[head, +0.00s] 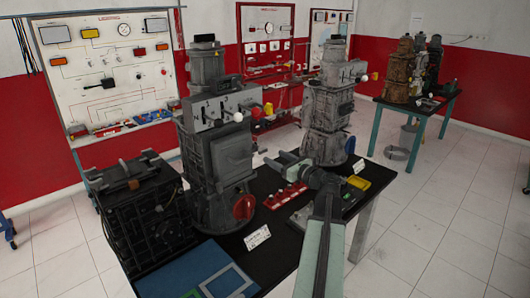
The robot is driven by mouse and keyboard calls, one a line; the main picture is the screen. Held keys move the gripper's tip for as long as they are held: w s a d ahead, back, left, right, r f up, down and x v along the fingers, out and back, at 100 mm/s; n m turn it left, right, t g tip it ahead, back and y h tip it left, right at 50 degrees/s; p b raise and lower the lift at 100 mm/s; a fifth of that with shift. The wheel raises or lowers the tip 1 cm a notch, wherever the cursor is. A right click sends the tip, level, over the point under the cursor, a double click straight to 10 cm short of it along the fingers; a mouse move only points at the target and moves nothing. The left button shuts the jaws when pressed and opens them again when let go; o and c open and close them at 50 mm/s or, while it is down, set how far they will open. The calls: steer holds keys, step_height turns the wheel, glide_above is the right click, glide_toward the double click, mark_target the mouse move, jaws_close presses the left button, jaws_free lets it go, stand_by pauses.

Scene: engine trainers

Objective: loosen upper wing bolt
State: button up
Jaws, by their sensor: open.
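A tall grey engine trainer (215,150) stands on the black table, left of my gripper. A white round knob (238,117) and a small yellow part (267,108) show on its upper right side, and a large red round part (244,207) is low on its right. I cannot tell which small part is the upper wing bolt. My gripper (270,165) is open, with nothing visible between its fingers. It points left toward the trainer's right side, below the white knob's height. Whether it touches anything cannot be told.
A second grey trainer (330,110) stands behind my arm. A dark engine block (145,210) is at the left. A red tray (285,196), a white label card (257,237) and a yellow tray (358,182) lie on the black table (285,235).

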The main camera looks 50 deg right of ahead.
mark_target(264, 151)
steer(key=w, duration=0.6)
steer(key=shift+w+d, duration=0.25)
steer(key=shift+d, duration=0.05)
